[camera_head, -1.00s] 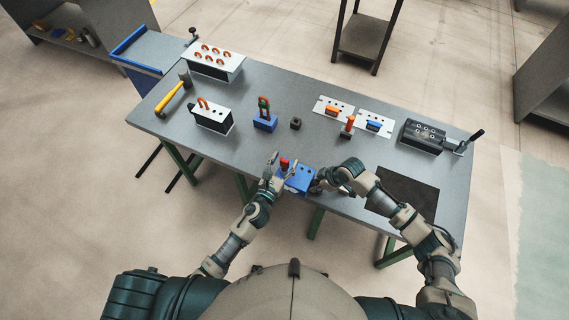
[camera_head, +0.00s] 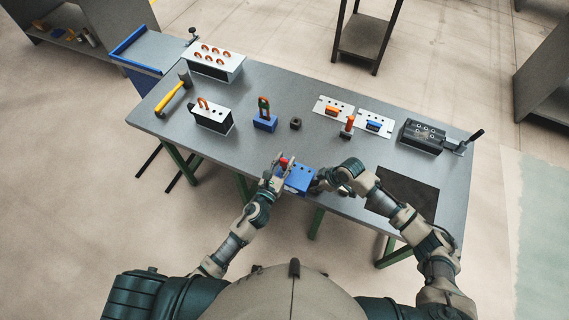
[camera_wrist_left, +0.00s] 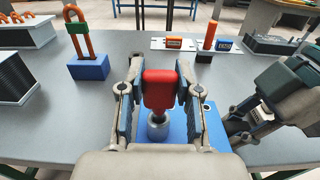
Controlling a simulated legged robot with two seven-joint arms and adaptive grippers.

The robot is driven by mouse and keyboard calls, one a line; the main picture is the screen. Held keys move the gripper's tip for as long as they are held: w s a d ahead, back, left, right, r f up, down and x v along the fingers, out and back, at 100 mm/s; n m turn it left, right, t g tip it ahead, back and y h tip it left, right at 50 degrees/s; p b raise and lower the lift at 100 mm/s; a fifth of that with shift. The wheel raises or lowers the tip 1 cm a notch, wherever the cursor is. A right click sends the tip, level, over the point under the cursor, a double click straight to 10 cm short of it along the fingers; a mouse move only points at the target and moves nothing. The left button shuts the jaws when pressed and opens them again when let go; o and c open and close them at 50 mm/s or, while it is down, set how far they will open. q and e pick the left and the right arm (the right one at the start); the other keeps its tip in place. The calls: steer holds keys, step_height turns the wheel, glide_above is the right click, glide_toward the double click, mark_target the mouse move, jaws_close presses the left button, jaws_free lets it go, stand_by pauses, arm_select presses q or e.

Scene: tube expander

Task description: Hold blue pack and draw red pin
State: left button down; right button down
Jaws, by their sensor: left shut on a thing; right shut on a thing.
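The blue pack (camera_head: 300,180) is at the front edge of the table, between my two grippers. It also shows in the left wrist view (camera_wrist_left: 178,130), below the red pin. The red pin (camera_wrist_left: 160,90) has a red head above a metal collar at the pack. My left gripper (camera_wrist_left: 158,88) is shut on the red head, one finger on each side. In the head view my left gripper (camera_head: 279,165) is at the pack's left. My right gripper (camera_head: 318,182) is shut on the pack's right side; its fingertips are partly hidden.
Behind the pack stand a blue block with an orange and green loop (camera_head: 264,121) and a small dark nut (camera_head: 295,123). White plates (camera_head: 333,107) and a dark box (camera_head: 422,136) are at the right. A hammer (camera_head: 173,98) lies at the left.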

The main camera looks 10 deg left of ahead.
arm_select(q)
steer(key=shift+r, duration=0.7)
arm_select(e)
steer(key=shift+d, duration=0.1)
arm_select(q)
steer(key=shift+r, duration=4.7)
steer(key=shift+r, duration=0.25)
arm_select(e)
steer(key=shift+f, duration=0.1)
steer(key=shift+c, duration=2.4)
jaws_free()
steer(key=shift+o, duration=0.3)
steer(key=o, duration=0.3)
steer(key=shift+o, duration=0.6)
